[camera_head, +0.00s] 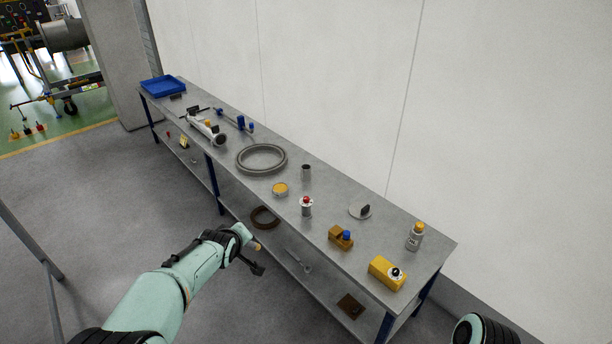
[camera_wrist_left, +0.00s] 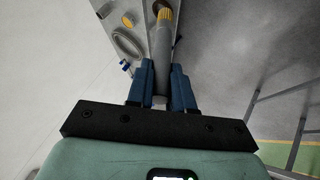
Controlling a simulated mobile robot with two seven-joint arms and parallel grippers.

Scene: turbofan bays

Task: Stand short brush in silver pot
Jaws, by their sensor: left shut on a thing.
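My left gripper (camera_head: 255,262) is in front of the bench's front edge, over the aisle side. In the left wrist view its blue fingers (camera_wrist_left: 160,88) are shut on a grey handle with a yellow end, which looks like the short brush (camera_wrist_left: 162,52). In the head view only a small tan part of the brush (camera_head: 257,246) shows by the gripper. The silver pot (camera_head: 306,173) looks like a small open metal cylinder standing upright on the bench near its back edge, apart from the gripper. My right gripper is out of view.
The grey bench (camera_head: 335,205) holds a large ring (camera_head: 262,158), a yellow-topped tin (camera_head: 280,189), a red-topped silver cylinder (camera_head: 306,207), a brown block with blue knob (camera_head: 341,237), a yellow box (camera_head: 387,273) and a bottle (camera_head: 415,237). A white wall stands behind.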

